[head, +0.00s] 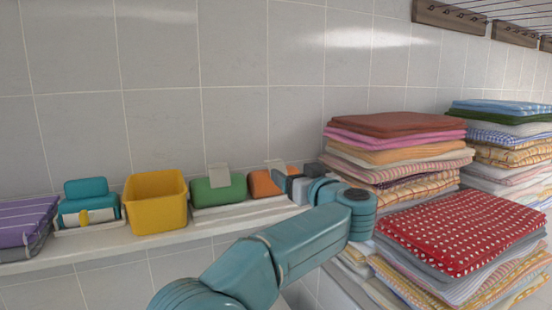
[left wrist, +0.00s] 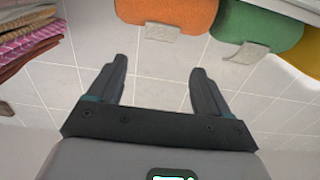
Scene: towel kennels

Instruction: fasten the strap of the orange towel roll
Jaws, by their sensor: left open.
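The orange towel roll (head: 261,185) lies on the white shelf, partly hidden behind my left gripper in the head view. A pale strap tab (head: 276,163) shows at its top. In the left wrist view the orange roll (left wrist: 168,12) is at the top, with its grey strap end (left wrist: 162,31) standing free of the roll. My left gripper (head: 286,181) is at the roll's right side in the head view. In the left wrist view its fingers (left wrist: 159,72) are apart with nothing between them, facing the roll and strap end. My right gripper is not in view.
A green roll (head: 217,190) with its own pale strap tab is beside the orange one. A yellow bin (head: 157,203), teal items (head: 88,203) and a purple towel stack (head: 22,230) stand further left on the shelf (head: 95,252). Tall towel stacks (head: 395,127) stand at right, close to my arm.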

